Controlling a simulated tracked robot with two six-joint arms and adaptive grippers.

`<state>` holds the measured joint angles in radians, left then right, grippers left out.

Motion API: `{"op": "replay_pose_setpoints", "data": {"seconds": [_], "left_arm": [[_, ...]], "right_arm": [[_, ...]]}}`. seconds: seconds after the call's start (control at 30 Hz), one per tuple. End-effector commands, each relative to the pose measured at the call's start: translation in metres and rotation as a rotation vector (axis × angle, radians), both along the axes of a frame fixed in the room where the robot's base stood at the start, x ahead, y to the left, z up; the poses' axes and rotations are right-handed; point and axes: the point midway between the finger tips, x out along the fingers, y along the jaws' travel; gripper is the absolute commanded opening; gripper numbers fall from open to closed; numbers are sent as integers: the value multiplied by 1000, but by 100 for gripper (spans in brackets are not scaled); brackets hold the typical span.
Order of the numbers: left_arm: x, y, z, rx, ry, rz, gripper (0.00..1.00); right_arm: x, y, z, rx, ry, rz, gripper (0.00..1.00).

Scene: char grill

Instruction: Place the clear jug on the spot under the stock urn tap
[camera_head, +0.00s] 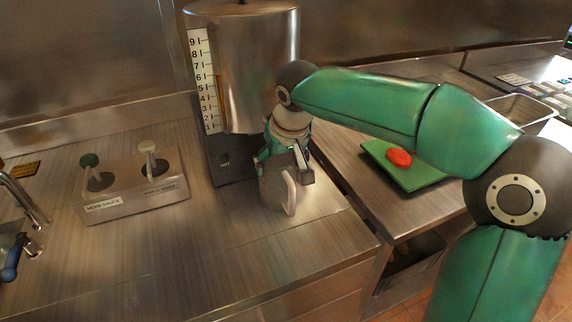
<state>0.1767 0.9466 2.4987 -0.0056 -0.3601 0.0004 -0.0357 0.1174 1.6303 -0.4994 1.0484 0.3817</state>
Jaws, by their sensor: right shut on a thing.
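The stock urn (240,60) is a steel cylinder with a numbered level scale, standing at the back of the steel counter. Its dark base (228,165) shows below it. The tap and the spot under it cannot be made out; my right wrist covers part of that area. My right gripper (284,168) is in front of the urn's lower right side, pointing down, shut on the clear jug (272,192). The jug is see-through with a pale handle (290,194) facing the front. I cannot tell whether it touches the counter. My left gripper is out of view.
A steel holder (135,205) with two sauce pumps stands left of the urn. A faucet (22,205) is at the left edge. A green board (408,178) with a red item (399,157) lies on the right counter, beyond a gap. The front left counter is clear.

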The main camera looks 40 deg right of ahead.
Motion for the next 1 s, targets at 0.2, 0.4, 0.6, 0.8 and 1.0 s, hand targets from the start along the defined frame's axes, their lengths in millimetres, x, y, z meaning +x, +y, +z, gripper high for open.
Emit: {"op": "replay_pose_setpoints", "data": {"seconds": [0.2,0.4,0.6,0.8,1.0], "left_arm": [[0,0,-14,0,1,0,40],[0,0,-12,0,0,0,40],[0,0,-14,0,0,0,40],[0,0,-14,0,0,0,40],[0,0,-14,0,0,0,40]], "right_arm": [[1,-4,-17,0,-1,4,21],[1,-3,-15,0,-1,4,21],[1,-3,-18,0,0,4,85],[1,-2,-18,0,0,4,100],[1,-2,-17,0,0,4,100]]}}
